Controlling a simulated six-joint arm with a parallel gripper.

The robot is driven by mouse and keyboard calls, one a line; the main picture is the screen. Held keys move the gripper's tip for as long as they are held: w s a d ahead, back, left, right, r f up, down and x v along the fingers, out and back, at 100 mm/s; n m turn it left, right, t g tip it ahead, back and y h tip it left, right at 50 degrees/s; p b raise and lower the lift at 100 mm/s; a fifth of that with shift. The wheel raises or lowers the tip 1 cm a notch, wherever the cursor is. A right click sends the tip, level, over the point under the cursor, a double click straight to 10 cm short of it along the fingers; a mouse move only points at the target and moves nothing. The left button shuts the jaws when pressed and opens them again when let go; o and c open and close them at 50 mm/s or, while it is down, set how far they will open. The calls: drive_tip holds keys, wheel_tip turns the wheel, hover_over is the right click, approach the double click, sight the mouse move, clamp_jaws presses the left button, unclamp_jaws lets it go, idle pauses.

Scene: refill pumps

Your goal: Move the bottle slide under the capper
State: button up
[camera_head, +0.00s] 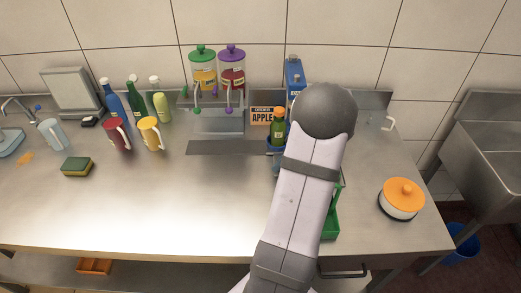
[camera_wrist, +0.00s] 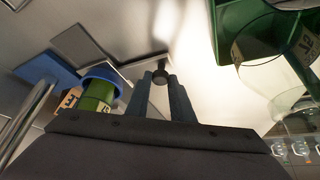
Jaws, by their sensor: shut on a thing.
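In the head view a green bottle with an orange cap (camera_head: 278,130) stands upright in a blue holder (camera_head: 273,148), partly behind my arm. In the wrist view the green bottle (camera_wrist: 98,95) and the blue ring of the holder (camera_wrist: 103,73) show left of my gripper. My gripper (camera_wrist: 161,84) is shut on a small dark knob (camera_wrist: 160,72). A blue upright unit (camera_head: 294,75), perhaps the capper, stands at the back beside the bottle. My arm hides my gripper and most of the slide in the head view.
An APPLE sign (camera_head: 262,116) stands left of the bottle. Two pump dispensers (camera_head: 203,70) are at the back, with mugs (camera_head: 151,134) and bottles further left. A green tray (camera_head: 331,215) and an orange-lidded pot (camera_head: 401,198) are at right.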

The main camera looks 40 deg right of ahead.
drive_tip(key=shift+s+d+f, duration=0.1)
drive_tip(key=shift+s, duration=0.05)
drive_tip(key=shift+s+d+b, duration=0.7)
drive_tip(key=shift+s+d, duration=0.8)
drive_tip(key=shift+d, duration=0.05)
drive_tip(key=o, duration=0.9)
drive_tip(key=shift+b+v, duration=1)
drive_tip(key=shift+v, duration=2.75)
drive_tip(key=shift+w+a, duration=0.1)
